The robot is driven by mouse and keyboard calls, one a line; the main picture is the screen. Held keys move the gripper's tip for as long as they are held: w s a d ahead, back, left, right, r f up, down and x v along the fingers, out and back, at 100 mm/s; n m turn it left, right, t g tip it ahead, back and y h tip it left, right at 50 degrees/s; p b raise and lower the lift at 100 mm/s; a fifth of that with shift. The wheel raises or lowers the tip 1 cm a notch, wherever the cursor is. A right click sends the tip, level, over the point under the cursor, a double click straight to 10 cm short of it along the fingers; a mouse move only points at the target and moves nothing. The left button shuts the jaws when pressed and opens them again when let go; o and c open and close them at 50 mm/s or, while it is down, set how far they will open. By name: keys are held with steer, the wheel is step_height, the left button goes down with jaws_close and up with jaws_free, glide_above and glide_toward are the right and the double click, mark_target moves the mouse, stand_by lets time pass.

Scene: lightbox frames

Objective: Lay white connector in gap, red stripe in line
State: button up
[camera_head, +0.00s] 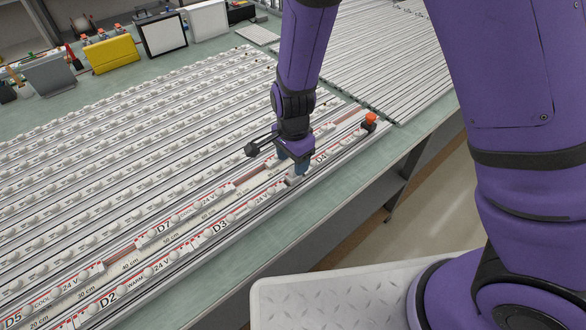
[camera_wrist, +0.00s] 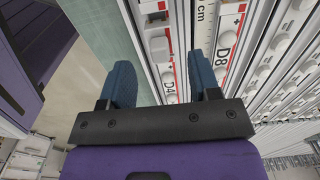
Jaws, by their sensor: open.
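My gripper (camera_head: 293,169) is open, low over the front light strip (camera_head: 175,258) between the D3 and D4 labels. In the wrist view its blue fingers (camera_wrist: 160,72) stand apart on either side of a strip marked D4. A small white piece (camera_head: 293,180) shows just below the fingertips in the head view. I cannot tell for sure whether it is the white connector, or whether the fingers touch it. Red marks run along the strip edges. The fingers and wrist hide part of the strip, and I cannot make out the gap clearly.
Many strips with white domes cover the green table (camera_head: 330,228). Reddish-brown bare stretches (camera_head: 125,252) break the second row. An orange-topped black knob (camera_head: 370,119) stands at the strip's far end. A yellow box (camera_head: 111,54) and other cases stand at the back. The table's front margin is clear.

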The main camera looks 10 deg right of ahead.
mark_target(293, 168)
steer(key=s+d+r+n+t+y, duration=0.1)
steer(key=d+r+n, duration=0.1)
steer(key=d+r, duration=0.5)
steer(key=s+d+r+n, duration=0.2)
steer(key=r, duration=0.8)
steer(key=s+d+r+n+t+y, duration=0.1)
steer(key=d+r, duration=0.4)
steer(key=r, duration=0.4)
steer(key=s+d+r+n+t+h, duration=0.1)
steer(key=s+d+r+n, duration=0.2)
steer(key=s, duration=0.4)
steer(key=s+d+r+n+t+h, duration=0.1)
steer(key=s+d+r+n+t, duration=0.1)
steer(key=s+d+r, duration=0.4)
steer(key=shift+s+d+n, duration=0.6)
steer(key=shift+s+d, duration=0.2)
steer(key=shift+c, duration=0.5)
